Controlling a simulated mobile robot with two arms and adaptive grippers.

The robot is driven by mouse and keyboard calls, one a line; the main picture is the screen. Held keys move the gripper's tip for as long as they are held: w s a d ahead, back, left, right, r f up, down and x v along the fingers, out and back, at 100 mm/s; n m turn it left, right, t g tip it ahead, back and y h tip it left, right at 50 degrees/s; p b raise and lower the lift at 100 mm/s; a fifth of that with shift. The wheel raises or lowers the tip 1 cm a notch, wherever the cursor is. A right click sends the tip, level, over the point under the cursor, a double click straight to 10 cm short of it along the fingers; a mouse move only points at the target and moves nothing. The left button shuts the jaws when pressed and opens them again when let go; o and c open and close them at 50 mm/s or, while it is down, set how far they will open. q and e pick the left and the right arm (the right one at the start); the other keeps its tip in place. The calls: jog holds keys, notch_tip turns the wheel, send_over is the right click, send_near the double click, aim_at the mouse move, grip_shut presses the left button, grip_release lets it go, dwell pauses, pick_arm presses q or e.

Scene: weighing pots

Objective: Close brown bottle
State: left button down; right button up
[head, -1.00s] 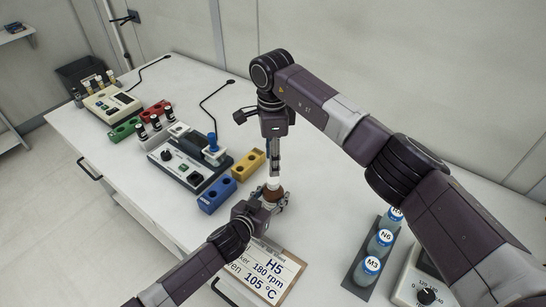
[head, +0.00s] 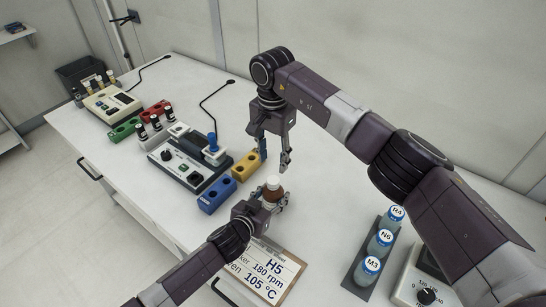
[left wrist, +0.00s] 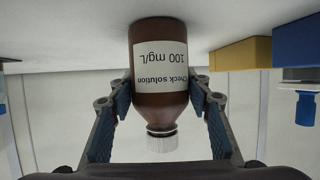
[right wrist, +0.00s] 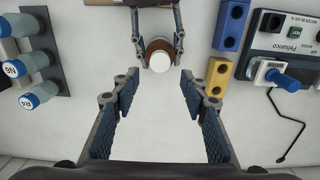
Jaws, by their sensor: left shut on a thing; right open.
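The brown bottle (head: 273,191) stands on the bench with a white cap (head: 272,182) on its neck. In the left wrist view the bottle (left wrist: 162,100) shows upside down, with a "Check solution 100 mg/L" label and the white cap (left wrist: 161,142) on its mouth. My left gripper (head: 276,203) is shut around the bottle's body. My right gripper (head: 274,163) is open and empty, above and behind the bottle. In the right wrist view the capped bottle (right wrist: 159,56) sits ahead of the open right fingers (right wrist: 157,88), apart from them.
A yellow block (head: 249,164) and a blue block (head: 217,194) stand left of the bottle, beside a meter (head: 190,166). A rack of blue-capped bottles (head: 366,258) stands at right. A clipboard sheet (head: 265,272) lies in front. Bench right of the bottle is clear.

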aim_at(273, 180)
jog(key=shift+f, duration=4)
